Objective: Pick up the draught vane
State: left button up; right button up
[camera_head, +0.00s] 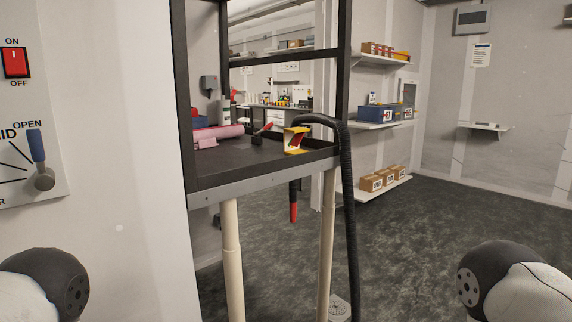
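I cannot tell for certain which object is the draught vane. A small yellow bracket-shaped piece (296,139) with a red part stands near the front right corner of the extraction bench (240,165). A small dark piece with a red tip (262,131) stands left of it and further back. Neither of my grippers is in view. Only rounded dark and white parts of my arms show at the lower left and lower right corners, well apart from the bench.
A pink roll (219,132) lies on the bench's left side. A black hose (347,185) arches over its right front corner to the floor. Dark frame posts bound the bench. A wall panel with a red switch (15,62) and blue-handled lever is close at left. Floor at right is clear.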

aim_at(301, 135)
jog(key=i+l+u, duration=0.2)
jog(key=i+l, duration=0.45)
jog(key=i+l+u, duration=0.25)
jog(key=i+l, duration=0.4)
jog(key=l, duration=0.15)
